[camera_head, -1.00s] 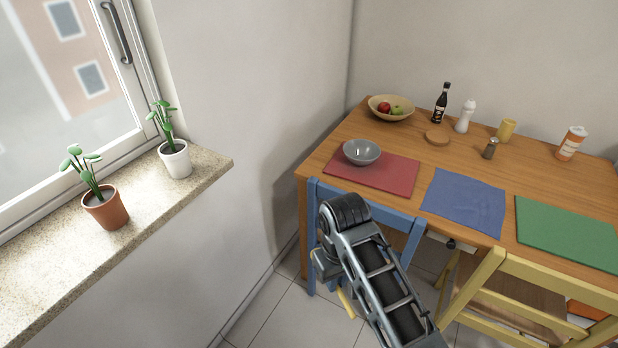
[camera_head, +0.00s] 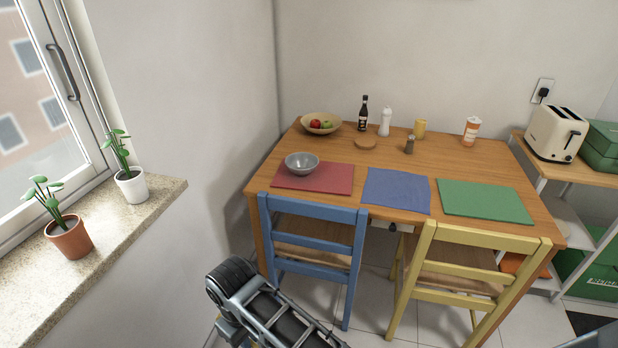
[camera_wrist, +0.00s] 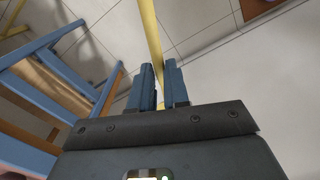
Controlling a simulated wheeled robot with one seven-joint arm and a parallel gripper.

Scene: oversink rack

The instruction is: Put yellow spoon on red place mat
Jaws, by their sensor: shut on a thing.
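The red place mat (camera_head: 330,180) lies on the left front part of the wooden table in the head view. A grey bowl (camera_head: 302,164) sits on its left part. In the wrist view my gripper (camera_wrist: 160,78) is shut on the yellow spoon (camera_wrist: 150,28), whose long thin handle runs up between the fingers and out of the top of the frame. The spoon's far end is out of view. In the head view my arm is at the bottom, in front of the table and apart from the mat; the gripper is mostly hidden there.
A blue chair (camera_head: 312,215) stands before the red mat and a yellow chair (camera_head: 480,240) to its right. Blue (camera_head: 397,190) and green (camera_head: 485,201) mats lie to the right. A fruit bowl (camera_head: 321,123) stands behind. The windowsill (camera_head: 120,235) juts out at left.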

